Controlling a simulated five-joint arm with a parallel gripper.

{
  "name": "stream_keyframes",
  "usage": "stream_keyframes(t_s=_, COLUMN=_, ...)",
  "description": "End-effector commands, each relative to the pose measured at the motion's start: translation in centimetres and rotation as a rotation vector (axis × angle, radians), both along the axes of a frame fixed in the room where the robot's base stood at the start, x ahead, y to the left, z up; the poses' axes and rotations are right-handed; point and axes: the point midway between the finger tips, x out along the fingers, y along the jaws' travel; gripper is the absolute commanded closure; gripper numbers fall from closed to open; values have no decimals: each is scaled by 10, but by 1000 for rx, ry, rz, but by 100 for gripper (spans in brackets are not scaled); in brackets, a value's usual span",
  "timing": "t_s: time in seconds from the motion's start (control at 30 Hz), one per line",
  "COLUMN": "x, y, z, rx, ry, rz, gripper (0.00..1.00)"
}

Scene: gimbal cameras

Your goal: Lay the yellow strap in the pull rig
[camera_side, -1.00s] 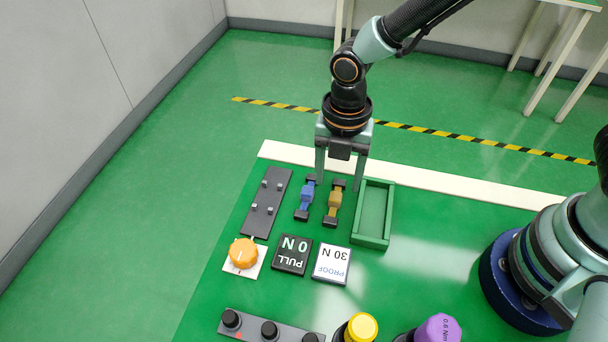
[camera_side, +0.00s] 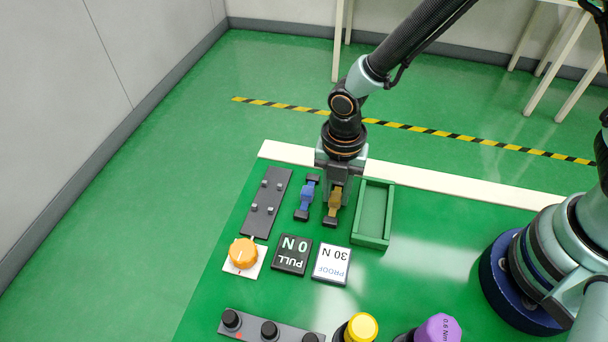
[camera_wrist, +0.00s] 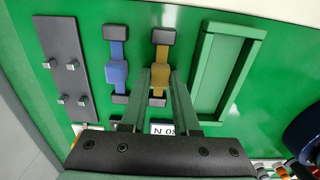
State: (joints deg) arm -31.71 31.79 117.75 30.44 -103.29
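The yellow strap (camera_wrist: 160,73) is a dull yellow band with a wide middle and dark end blocks. It lies lengthwise on the bench, left of the green tray; it also shows in the side view (camera_side: 335,196). My gripper (camera_wrist: 159,72) is lowered over it, with one finger on each side of its wide middle. I cannot tell whether the fingers touch or grip it. The pull rig is probably the dark plate with small metal pegs (camera_side: 267,203) at the far left, bare of any strap; it also shows in the wrist view (camera_wrist: 68,68).
A blue strap (camera_side: 306,197) lies between the plate and the yellow strap. An empty green tray (camera_side: 373,213) stands close on the right. An orange knob (camera_side: 243,252), a PULL 0 N sign (camera_side: 292,255) and a PROOF 30 N sign (camera_side: 331,264) sit nearer the side camera.

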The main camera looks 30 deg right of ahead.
Motion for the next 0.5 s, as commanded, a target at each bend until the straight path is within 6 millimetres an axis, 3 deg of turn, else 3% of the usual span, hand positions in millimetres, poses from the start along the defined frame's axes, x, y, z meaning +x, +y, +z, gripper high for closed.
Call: stream_keyframes(t_s=0.5, x=0, y=0, z=10, rx=1, ry=-1, rz=0, gripper=100)
